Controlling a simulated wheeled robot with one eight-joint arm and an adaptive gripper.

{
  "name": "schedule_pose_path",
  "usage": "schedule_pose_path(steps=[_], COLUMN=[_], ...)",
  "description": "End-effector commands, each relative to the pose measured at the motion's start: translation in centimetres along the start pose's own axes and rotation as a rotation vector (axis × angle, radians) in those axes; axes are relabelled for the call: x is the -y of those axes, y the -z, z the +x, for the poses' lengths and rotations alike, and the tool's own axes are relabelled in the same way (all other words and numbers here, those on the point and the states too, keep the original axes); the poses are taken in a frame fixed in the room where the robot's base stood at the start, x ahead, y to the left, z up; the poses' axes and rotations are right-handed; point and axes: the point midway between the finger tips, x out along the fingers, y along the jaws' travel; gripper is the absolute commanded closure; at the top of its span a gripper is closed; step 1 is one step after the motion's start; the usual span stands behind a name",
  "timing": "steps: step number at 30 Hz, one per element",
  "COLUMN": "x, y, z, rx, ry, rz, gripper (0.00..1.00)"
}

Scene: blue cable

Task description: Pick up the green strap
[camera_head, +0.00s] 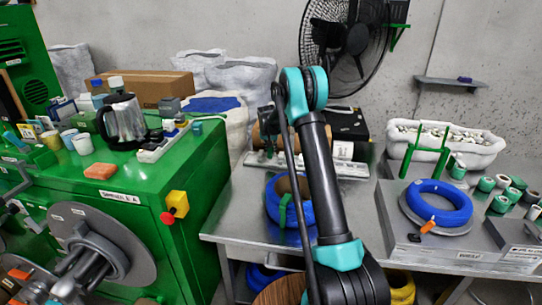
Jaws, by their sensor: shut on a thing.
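The green strap (284,209) shows as a narrow green band on the blue cable coil (272,207) on the metal table. It is just left of my arm, and my arm and a thin dark line in front of it cover the coil's right part. My arm rises from the bottom of the head view to a teal joint, with a slim dark part beside that joint. I cannot make out my gripper's fingers, nor anything between them. I cannot tell whether they touch the strap.
A second blue coil (438,203) with an orange strap (429,224) lies on a grey box at right. A white bin (447,138) and green posts (443,153) stand behind it. A green cabinet (139,187) with a kettle (121,120) is at left. A fan (343,36) hangs behind.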

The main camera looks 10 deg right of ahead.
Motion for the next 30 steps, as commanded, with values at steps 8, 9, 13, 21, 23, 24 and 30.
schedule_pose_path(steps=[8,9,13,21,23,24,30], x=[0.0,0.0,0.0,-0.1,-0.3,-0.6,-4.3], y=[2.8,3.2,4.5,5.9,5.9,5.7,2.4], z=[-6.9,-8.0,-10.8,-14.4,-14.8,-15.0,-16.1], rx=[0.000,0.000,0.000,0.000,0.000,0.000,0.001], ry=[0.000,0.000,0.000,0.000,-0.001,-0.003,-0.021], rz=[0.000,0.000,0.000,0.000,0.003,0.007,0.053], gripper=[0.94,0.94,0.94,0.94,0.94,0.94,0.94])
